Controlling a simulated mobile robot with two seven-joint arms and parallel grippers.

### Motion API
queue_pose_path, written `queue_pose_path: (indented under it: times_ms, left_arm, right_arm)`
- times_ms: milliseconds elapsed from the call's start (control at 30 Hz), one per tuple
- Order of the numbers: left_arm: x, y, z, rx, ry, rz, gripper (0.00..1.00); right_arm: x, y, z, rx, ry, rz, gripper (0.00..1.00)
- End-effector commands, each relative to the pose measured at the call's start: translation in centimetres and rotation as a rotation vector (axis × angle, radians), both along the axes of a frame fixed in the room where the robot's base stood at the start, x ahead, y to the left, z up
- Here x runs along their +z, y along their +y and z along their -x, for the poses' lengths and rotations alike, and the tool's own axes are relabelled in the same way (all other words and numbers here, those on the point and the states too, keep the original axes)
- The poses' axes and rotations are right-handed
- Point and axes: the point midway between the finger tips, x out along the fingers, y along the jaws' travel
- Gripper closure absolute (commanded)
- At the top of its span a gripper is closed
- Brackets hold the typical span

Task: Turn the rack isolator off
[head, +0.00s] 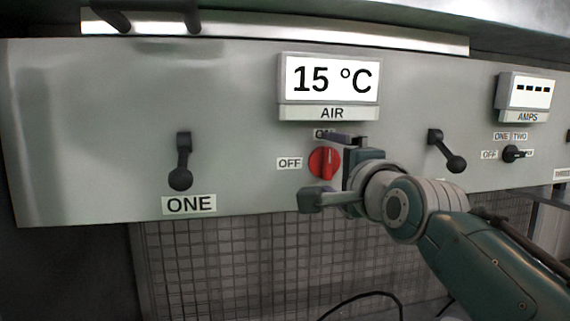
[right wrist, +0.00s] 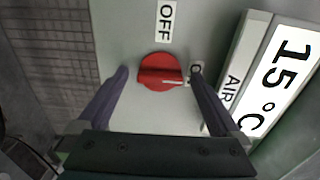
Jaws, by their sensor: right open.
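The rack isolator is a red rotary knob (head: 324,162) on the grey panel, below the AIR display. Its white pointer line points toward the ON label, seen in the right wrist view, where the knob (right wrist: 160,72) sits between the fingertips. The OFF label (head: 289,163) is to its left in the head view. My right gripper (head: 333,170) is open, with one finger above and one below the knob; in the right wrist view the fingers (right wrist: 159,73) show gaps on both sides of it. The ON label is partly hidden by a finger. My left gripper is out of view.
The grey panel (head: 90,130) also carries a black lever (head: 181,165) marked ONE, another lever (head: 448,152), an AMPS display (head: 528,96) and a small black selector (head: 514,153). The AIR display (head: 330,82) reads 15 °C. A mesh (head: 230,265) is below.

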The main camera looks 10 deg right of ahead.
Motion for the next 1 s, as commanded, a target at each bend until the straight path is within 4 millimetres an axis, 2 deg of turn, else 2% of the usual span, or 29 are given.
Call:
queue_pose_path:
  times_ms: [67,800,1000]
  left_arm:
    - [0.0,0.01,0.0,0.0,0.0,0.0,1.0]
    - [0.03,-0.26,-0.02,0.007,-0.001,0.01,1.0]
    - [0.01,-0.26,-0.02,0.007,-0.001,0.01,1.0]
  right_arm:
    - [0.0,-0.01,0.01,0.0,0.0,0.0,0.0]
    - [0.0,0.01,0.03,0.0,0.0,-0.001,0.83]
    - [0.0,0.01,0.03,0.0,0.0,0.008,0.86]
